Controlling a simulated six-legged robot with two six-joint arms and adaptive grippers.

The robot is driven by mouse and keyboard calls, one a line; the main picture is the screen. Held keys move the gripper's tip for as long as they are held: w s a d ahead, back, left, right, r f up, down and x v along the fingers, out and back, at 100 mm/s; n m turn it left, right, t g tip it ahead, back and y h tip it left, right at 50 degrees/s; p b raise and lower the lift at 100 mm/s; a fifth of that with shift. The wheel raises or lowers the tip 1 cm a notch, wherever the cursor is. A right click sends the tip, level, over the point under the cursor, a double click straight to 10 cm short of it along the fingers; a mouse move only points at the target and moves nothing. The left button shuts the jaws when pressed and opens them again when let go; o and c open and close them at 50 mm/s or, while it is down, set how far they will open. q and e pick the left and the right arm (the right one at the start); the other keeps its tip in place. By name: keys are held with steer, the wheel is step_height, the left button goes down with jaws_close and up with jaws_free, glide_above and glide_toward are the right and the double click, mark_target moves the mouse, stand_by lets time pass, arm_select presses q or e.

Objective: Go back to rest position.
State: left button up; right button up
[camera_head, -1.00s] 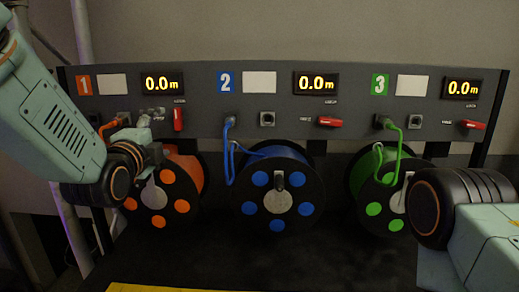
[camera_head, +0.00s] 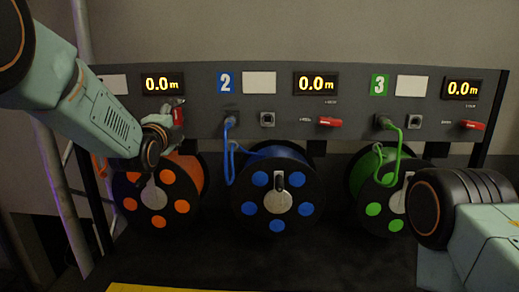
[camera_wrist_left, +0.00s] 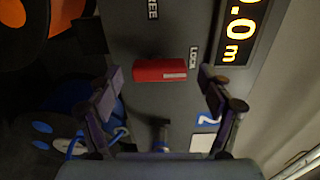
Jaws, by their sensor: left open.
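My left gripper (camera_head: 174,112) is at the first station of the grey panel, at the red lever (camera_head: 179,116) below the left 0.0 m display. In the left wrist view, my left gripper (camera_wrist_left: 160,78) is open, with one finger on each side of the red lever (camera_wrist_left: 160,70). The lever lies between LOCK and partly cut-off FREE labels; whether a finger touches it cannot be told. My left forearm hides the number 1 plate and most of the orange cable. My right arm comes in at the lower right; its gripper is out of view.
The grey panel (camera_head: 280,105) spans the view. Below it hang an orange reel (camera_head: 160,195), a blue reel (camera_head: 277,195) and a green reel (camera_head: 377,200). A blue cable (camera_head: 230,160) and a green cable (camera_head: 398,150) loop in front. Red levers (camera_head: 329,122) (camera_head: 472,126) lie horizontal.

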arm_select(q)
steer(key=shift+w, duration=0.35)
steer(key=shift+w+n+p, duration=0.1)
steer(key=shift+n+p, duration=0.35)
steer(key=shift+n, duration=0.15)
steer(key=n, duration=0.1)
steer(key=n+p, duration=0.1)
steer(key=n, duration=0.1)
steer(key=shift+s+r, duration=0.2)
steer(key=shift+s, duration=0.15)
steer(key=n+p, duration=0.2)
steer(key=n, duration=0.1)
steer(key=shift+w+a+f, duration=0.1)
steer(key=shift+w+f, duration=0.05)
steer(key=shift+w, duration=0.15)
steer(key=n+p, duration=0.1)
steer(key=n, duration=0.2)
steer(key=shift+s+a+p, duration=0.1)
steer(key=shift+s+p, duration=0.2)
steer(key=shift+p, duration=0.1)
steer(key=n+p, duration=0.2)
steer(key=n, duration=0.1)
steer(key=shift+w+n, duration=0.25)
steer(key=shift+n, duration=0.05)
steer(key=shift+s+n+p, duration=0.2)
steer(key=shift+n+p, duration=0.3)
steer(key=shift+n, duration=0.4)
steer(key=shift+w+f, duration=0.15)
steer(key=shift+f, duration=0.05)
